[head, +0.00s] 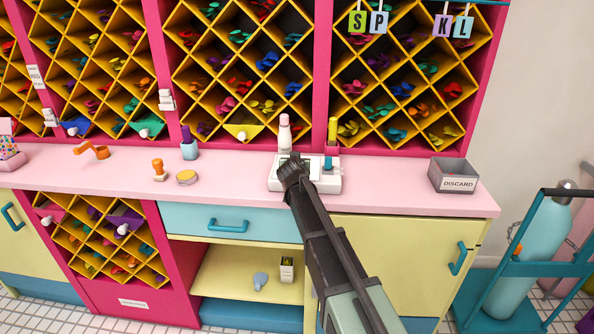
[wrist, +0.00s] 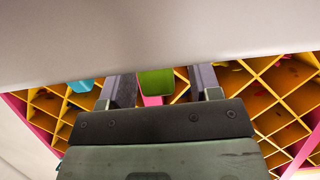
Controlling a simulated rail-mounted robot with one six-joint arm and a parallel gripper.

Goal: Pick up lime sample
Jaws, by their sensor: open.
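In the head view, a small upright lime-yellow piece (head: 333,130) stands behind the right part of a white device (head: 322,184) on the pink counter; I cannot tell for sure that it is the lime sample. My gripper (head: 291,168) is over the left part of this device, to the left of and nearer than the lime-yellow piece. In the wrist view, my gripper (wrist: 161,88) has its two fingers spread, with a green block (wrist: 156,80) seen between them and a pink part below it. No contact with the block shows.
A teal block (head: 328,163) sits on the device's right side. A grey DISCARD bin (head: 454,175) stands at the counter's right end. A pale surface (wrist: 140,35) fills the top of the wrist view.

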